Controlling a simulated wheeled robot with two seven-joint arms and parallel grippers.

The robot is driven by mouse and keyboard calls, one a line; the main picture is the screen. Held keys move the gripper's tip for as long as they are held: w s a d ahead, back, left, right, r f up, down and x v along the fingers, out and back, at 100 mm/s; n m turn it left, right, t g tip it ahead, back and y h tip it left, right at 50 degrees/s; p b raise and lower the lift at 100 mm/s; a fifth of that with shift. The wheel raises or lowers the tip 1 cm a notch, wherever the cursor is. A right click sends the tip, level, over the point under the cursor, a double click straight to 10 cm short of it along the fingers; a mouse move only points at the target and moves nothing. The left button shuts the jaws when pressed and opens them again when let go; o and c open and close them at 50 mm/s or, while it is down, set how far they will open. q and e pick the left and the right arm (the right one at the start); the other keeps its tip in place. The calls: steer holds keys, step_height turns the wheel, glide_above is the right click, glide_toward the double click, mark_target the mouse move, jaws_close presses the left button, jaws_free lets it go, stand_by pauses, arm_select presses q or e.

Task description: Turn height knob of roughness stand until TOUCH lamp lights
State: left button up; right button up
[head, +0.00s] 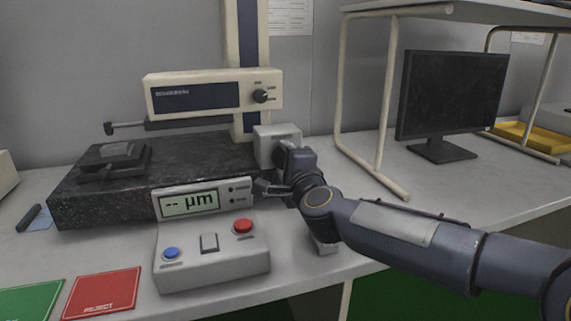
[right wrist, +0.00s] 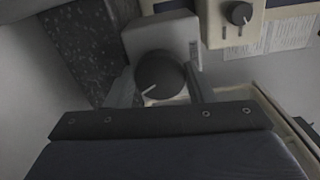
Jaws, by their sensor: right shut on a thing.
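The roughness stand has a pale column (head: 247,65), a cream drive unit (head: 205,93) and a dark granite base (head: 90,198). The round black height knob (right wrist: 160,76) with a white pointer line sits on a grey block (head: 277,142) at the base's right side. My right gripper (head: 279,172) is shut on the knob, with one finger on each side of it in the right wrist view (right wrist: 160,92). In the head view the gripper mostly hides the knob. The control box display (head: 188,204) reads "-- µm". Two small lamps (head: 232,194) beside it look dark; their labels are too small to read.
The control box (head: 212,265) has a red button, a blue button and a switch. A red REJECT card (head: 102,292) and a green card (head: 30,302) lie front left. A monitor (head: 452,95) stands right, beside a shelf frame (head: 386,110). A sample (head: 117,151) sits on the granite.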

stand_by(0.4)
steer(key=o, duration=1)
steer(key=shift+p+v, duration=0.3)
steer(key=shift+v, duration=3.65)
